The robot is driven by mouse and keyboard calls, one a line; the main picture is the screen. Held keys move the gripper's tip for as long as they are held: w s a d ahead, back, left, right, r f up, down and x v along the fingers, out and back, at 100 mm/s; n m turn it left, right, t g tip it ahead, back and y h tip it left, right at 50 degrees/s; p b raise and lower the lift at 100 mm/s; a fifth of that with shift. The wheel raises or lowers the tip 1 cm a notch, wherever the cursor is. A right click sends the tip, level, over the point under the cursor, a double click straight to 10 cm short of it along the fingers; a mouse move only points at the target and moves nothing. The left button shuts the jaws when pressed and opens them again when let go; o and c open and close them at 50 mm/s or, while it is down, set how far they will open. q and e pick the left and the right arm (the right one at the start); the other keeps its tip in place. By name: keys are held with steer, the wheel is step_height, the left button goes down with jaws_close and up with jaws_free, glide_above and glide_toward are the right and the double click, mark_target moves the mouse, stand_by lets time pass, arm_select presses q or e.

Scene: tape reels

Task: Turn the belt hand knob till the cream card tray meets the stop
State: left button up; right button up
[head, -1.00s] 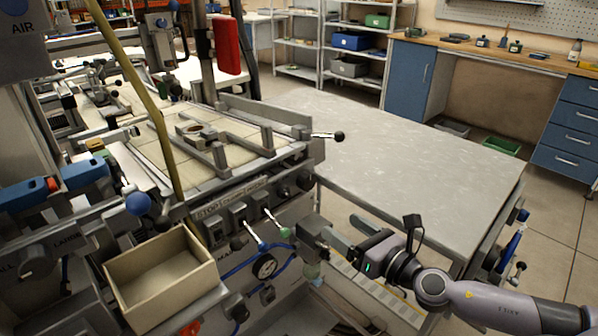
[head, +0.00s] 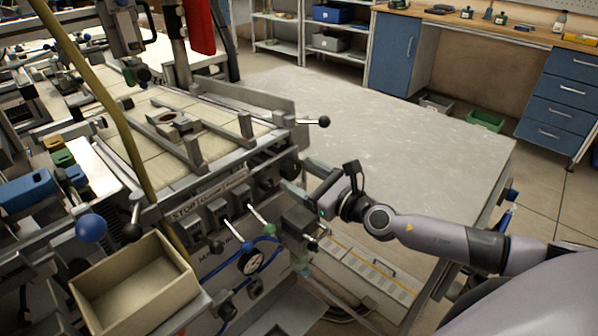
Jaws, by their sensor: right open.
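A cream open-topped box, which looks like the card tray (head: 181,288), stands at the lower left beside the machine front. It is upright and its visible inside is empty. I cannot tell which part is the stop. Dark round knobs sit on the machine's front panel; one knob (head: 267,182) shows just left of my right gripper (head: 297,172). I cannot tell for sure which is the belt hand knob. My right gripper is open, its fingers pointing left at the right end of this panel. Contact with a knob cannot be made out. My left gripper is out of view.
A lever with a black ball end (head: 323,121) sticks out above my right gripper. Green-tipped (head: 269,230) and blue-tipped (head: 247,246) levers and a pressure gauge (head: 251,262) are below. A grey table (head: 400,140) with a clear top lies to the right.

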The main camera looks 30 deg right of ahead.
steer(key=shift+w+a, duration=0.25)
steer(key=shift+w, duration=0.4)
steer(key=c, duration=1.1)
steer(key=shift+o, duration=0.3)
